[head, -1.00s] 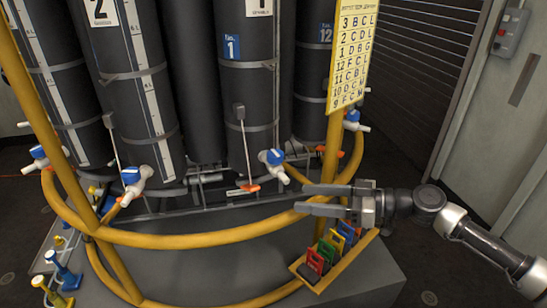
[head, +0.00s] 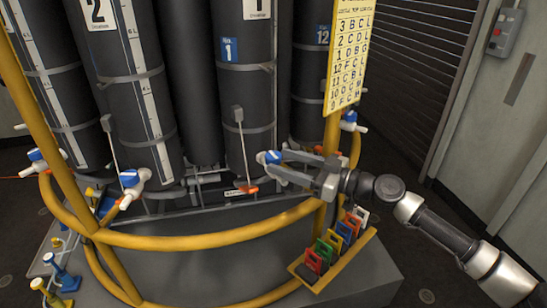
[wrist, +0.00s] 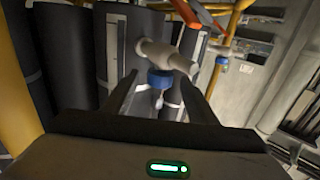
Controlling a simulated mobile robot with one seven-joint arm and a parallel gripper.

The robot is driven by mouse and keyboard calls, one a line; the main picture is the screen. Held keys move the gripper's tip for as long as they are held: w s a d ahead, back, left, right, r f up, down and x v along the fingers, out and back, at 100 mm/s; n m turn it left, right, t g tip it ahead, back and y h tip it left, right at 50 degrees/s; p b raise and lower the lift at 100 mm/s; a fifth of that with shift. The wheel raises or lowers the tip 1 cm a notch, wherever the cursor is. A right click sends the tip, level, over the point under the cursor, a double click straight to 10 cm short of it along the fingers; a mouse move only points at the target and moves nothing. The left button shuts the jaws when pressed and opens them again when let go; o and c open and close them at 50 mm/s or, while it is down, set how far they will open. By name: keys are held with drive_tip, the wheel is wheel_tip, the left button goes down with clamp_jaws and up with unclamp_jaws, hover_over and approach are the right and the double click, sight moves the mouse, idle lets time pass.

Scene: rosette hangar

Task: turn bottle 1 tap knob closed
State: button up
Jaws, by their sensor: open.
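Bottle 1 (head: 244,110) is a tall dark cylinder with a blue "1" label, standing behind the yellow rail. Its tap has a blue knob (head: 270,157), partly hidden by my gripper in the head view. My gripper (head: 283,168) is open, its two fingers pointing left at the tap. In the wrist view the blue knob (wrist: 160,79) lies between the two open fingers, near their tips, below a pale tap body (wrist: 163,55). I cannot tell whether either finger touches the knob.
A curved yellow rail (head: 200,241) runs in front of the bottles, with a yellow post (head: 330,135) close to my gripper. Other blue-knobbed taps (head: 130,178) sit to the left. A rack of coloured tags (head: 310,273) stands below my arm.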

sight(273, 159)
drive_tip(key=shift+x, duration=1.9)
drive_tip(key=c, duration=1.1)
drive_tip(key=shift+o, duration=0.2)
